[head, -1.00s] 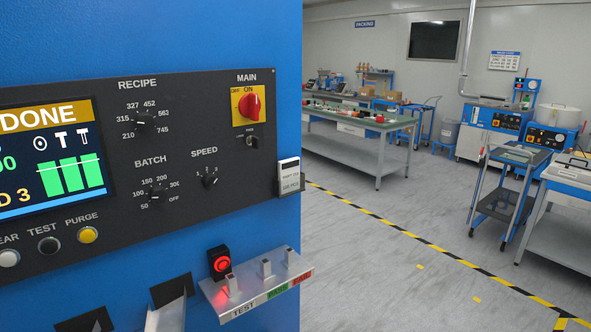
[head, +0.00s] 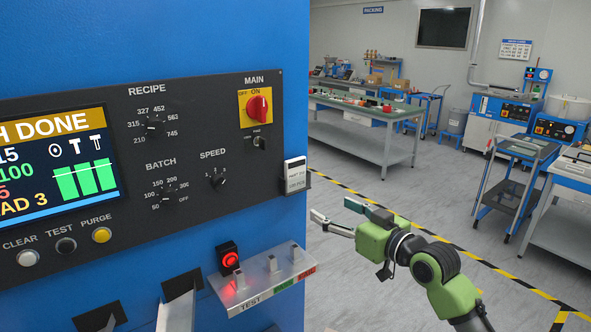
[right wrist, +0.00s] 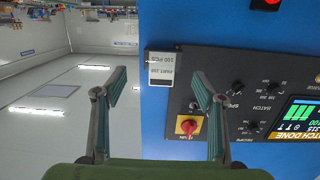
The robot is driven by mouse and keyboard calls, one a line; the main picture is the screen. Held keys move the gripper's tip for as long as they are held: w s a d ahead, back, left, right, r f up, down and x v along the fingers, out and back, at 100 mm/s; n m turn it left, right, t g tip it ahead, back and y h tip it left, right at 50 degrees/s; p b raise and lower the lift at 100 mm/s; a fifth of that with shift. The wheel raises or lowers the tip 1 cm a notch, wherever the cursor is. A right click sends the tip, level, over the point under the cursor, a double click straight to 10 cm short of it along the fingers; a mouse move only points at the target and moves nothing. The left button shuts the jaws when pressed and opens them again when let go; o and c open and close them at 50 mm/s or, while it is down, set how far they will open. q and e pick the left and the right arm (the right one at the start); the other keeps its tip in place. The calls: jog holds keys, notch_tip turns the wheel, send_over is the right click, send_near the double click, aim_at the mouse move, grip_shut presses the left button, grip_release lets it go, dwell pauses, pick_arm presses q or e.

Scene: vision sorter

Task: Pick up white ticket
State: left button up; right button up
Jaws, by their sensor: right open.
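In the right wrist view the ticket (right wrist: 161,66) shows upside down, ahead of and between the fingers. My right gripper (head: 340,217) is open and empty, below and to the right of the ticket in the head view, apart from it. Its two fingers (right wrist: 159,88) are spread wide in the wrist view. My left gripper is not in view.
The control panel (head: 100,220) has knobs, a red main switch (head: 258,107) and a screen. Below it a small shelf (head: 262,285) with levers sticks out beside a lit red button (head: 230,259). Open floor (head: 350,270) lies right of the machine; a workbench (head: 385,135) stands farther back.

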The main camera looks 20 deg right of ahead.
jog(key=t+y, duration=0.1)
send_near(297, 164)
jog(key=shift+n, duration=0.3)
jog(key=p+x, duration=0.4)
jog(key=shift+a+r, duration=0.1)
jog(key=p+x, duration=0.2)
jog(key=x, duration=0.1)
jog(key=shift+w, duration=0.2)
jog(key=shift+w+a, duration=0.2)
jog(key=shift+w, duration=0.25)
jog(key=c, duration=1)
